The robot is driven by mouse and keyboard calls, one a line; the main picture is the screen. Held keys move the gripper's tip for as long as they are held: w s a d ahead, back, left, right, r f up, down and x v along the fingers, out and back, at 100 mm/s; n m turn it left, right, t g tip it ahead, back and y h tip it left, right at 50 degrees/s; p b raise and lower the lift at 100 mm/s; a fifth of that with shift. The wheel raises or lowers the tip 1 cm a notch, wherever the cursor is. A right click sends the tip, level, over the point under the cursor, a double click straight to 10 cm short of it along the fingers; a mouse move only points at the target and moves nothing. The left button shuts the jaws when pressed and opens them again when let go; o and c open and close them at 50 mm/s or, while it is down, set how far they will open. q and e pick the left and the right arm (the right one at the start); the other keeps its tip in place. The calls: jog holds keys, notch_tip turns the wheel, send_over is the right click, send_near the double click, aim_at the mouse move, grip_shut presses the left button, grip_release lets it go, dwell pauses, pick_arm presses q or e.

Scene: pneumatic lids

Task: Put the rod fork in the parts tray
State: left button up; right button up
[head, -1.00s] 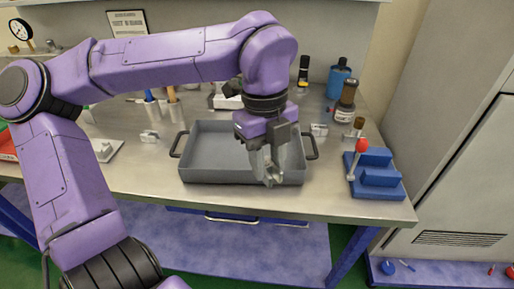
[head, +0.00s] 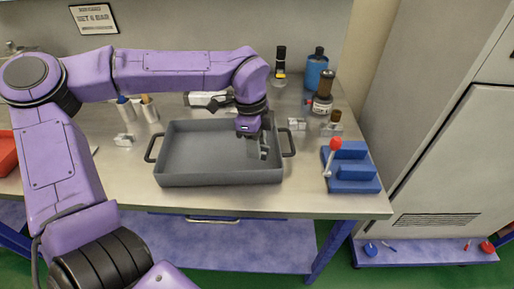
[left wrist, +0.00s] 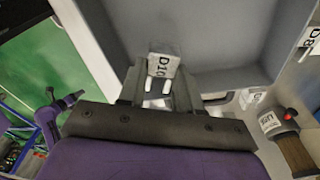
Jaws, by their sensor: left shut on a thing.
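The parts tray is a grey open tray (head: 215,178) with a dark handle at each end, on the bench in the head view. My left gripper (head: 258,152) is over the right part of the tray, fingers pointing down. It is shut on a small metal piece with a white "D10" label (left wrist: 162,66), which I take as the rod fork. The piece is mostly hidden by the fingers in the head view. I cannot tell whether it touches the tray floor. My right gripper is not in view.
Similar small metal pieces stand left of the tray (head: 124,140) and behind its right end (head: 297,124). A blue block with a red-knobbed lever (head: 352,170) stands to the right. Bottles (head: 318,70) stand at the back right. The tray's left part looks empty.

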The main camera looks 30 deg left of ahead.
pick_arm(q)
jog(key=f, duration=0.3)
jog(key=shift+w+a+f, duration=0.1)
jog(key=shift+w+f, duration=0.2)
jog(key=shift+f, duration=0.1)
jog(key=shift+f, duration=0.15)
jog(key=o, duration=1.1)
jog(key=shift+c, duration=0.2)
jog(key=r, duration=0.4)
jog(key=a+r, duration=0.1)
jog(key=r, duration=0.7)
jog(key=shift+s+a+r+b, duration=0.15)
jog(key=shift+s+r+b, duration=0.05)
jog(key=shift+s+b, duration=0.1)
